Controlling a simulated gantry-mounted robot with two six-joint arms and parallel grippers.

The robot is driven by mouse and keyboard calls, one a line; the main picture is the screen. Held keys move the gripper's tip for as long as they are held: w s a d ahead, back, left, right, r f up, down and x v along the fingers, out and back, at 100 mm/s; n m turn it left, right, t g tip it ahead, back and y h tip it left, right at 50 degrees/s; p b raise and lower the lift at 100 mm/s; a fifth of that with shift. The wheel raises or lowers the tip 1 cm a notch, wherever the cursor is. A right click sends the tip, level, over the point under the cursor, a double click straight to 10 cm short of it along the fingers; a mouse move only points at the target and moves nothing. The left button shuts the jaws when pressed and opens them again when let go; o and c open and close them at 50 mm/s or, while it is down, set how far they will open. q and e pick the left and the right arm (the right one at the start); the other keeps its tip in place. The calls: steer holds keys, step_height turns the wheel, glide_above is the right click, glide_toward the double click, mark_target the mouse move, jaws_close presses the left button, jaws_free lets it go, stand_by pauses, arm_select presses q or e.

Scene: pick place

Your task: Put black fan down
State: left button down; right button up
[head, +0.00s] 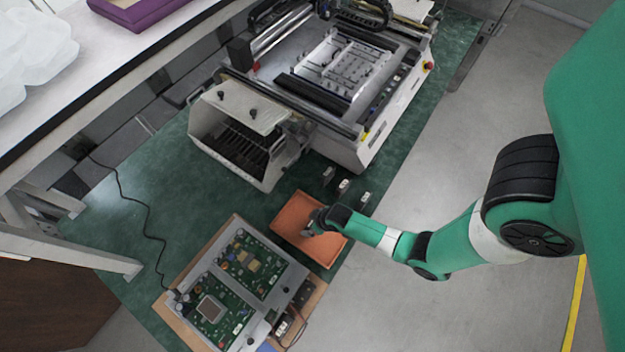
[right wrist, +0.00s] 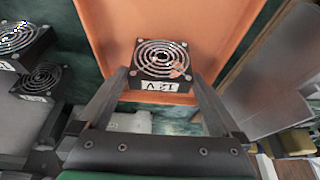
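A black fan (right wrist: 162,60) with a light ring grille and a "12V" label sits between the fingertips of my right gripper (right wrist: 161,74) in the right wrist view. The fingers meet its two sides, so the gripper is shut on it. In the head view my right gripper (head: 314,224) reaches from the right over the orange tray (head: 290,214), which also shows behind the fan in the right wrist view (right wrist: 105,22). I cannot tell whether the fan touches the tray floor. My left gripper is not in view.
Other fans (head: 344,186) stand on the green table mat (head: 160,190) beyond the tray; they also show at the left in the right wrist view (right wrist: 40,80). A fixture with green circuit boards (head: 240,280) lies left of the tray. A large machine (head: 330,75) stands behind.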

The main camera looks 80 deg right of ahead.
steer(key=p+v, duration=0.8)
steer(key=v, duration=0.4)
steer(key=shift+r+p, duration=0.15)
steer(key=shift+p, duration=0.2)
steer(key=shift+w, duration=0.1)
